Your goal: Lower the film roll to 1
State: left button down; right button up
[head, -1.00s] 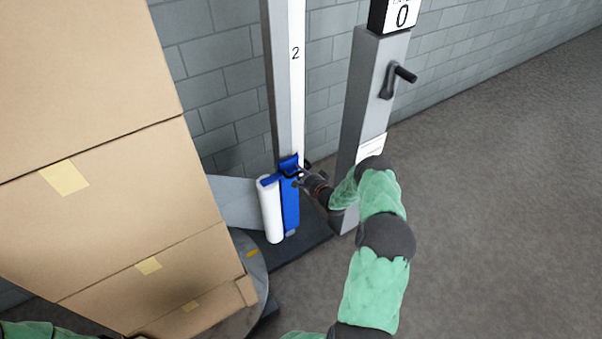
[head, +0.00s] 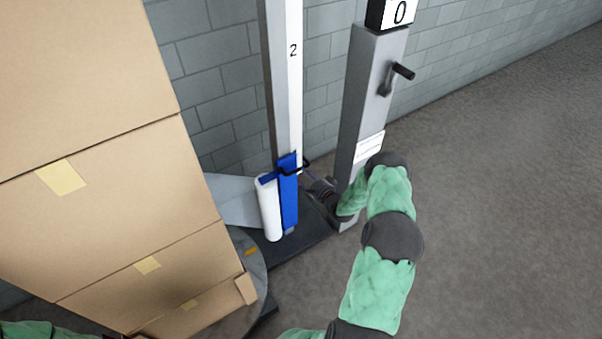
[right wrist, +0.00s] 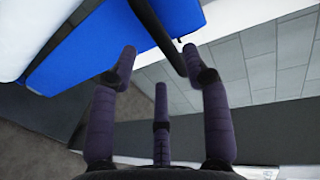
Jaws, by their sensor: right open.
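The white film roll (head: 269,208) stands upright on the left side of a blue carriage (head: 288,200), low on the mast (head: 295,100). The mast's white scale shows a 2 well above the carriage; no 1 is visible. A black handle (head: 297,168) sticks out from the carriage top. My right gripper (head: 311,178) is open, just right of the handle. In the right wrist view the black handle bar (right wrist: 158,35) passes between the spread fingertips of my right gripper (right wrist: 160,55), which do not grip it. My left gripper is out of view.
Stacked cartons (head: 110,210) fill the left on a round turntable (head: 259,275). A block wall is behind; floor at right is clear.

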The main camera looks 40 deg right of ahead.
jog(key=v, duration=0.7)
dwell(0.4)
